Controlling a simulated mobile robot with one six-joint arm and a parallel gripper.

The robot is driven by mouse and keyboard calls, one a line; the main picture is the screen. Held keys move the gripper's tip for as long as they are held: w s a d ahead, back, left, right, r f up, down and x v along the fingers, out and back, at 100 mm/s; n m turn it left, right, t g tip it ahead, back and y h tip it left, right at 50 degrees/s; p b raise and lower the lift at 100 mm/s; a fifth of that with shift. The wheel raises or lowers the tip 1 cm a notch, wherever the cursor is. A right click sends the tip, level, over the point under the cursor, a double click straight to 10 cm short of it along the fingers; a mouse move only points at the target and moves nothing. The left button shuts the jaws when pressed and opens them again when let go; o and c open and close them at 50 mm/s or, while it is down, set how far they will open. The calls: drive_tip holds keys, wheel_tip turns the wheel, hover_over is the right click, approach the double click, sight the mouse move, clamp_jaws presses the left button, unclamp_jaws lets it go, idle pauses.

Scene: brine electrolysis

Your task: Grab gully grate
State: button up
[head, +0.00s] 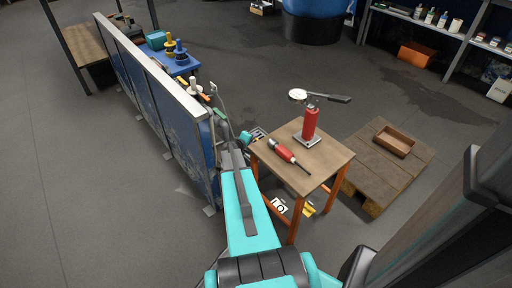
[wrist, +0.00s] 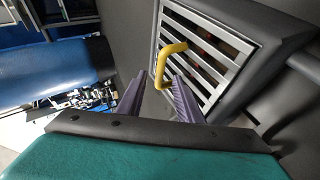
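The gully grate (wrist: 205,62) shows in the wrist view as light slanted metal bars in a dark grey frame. A yellow bent handle (wrist: 176,48) stands out from it. My gripper (wrist: 158,80) is open, with its two purple fingers apart and pointing at the grate. The lower end of the yellow handle appears between the fingertips, with no clear grip on it. In the head view my arm reaches to a spot between the blue partition and the wooden table; the fingertips and most of the grate are hidden there.
The blue partition (head: 180,118) runs close along the left of my arm. The wooden table (head: 318,165) on the right carries a red-handled tool (head: 283,152) and a red cylinder (head: 310,122). A low pallet (head: 372,168) holds a brown tray (head: 394,142).

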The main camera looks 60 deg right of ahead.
drive_tip(key=shift+x, duration=1.2)
drive_tip(key=shift+a, duration=0.1)
clamp_jaws()
idle(0.8)
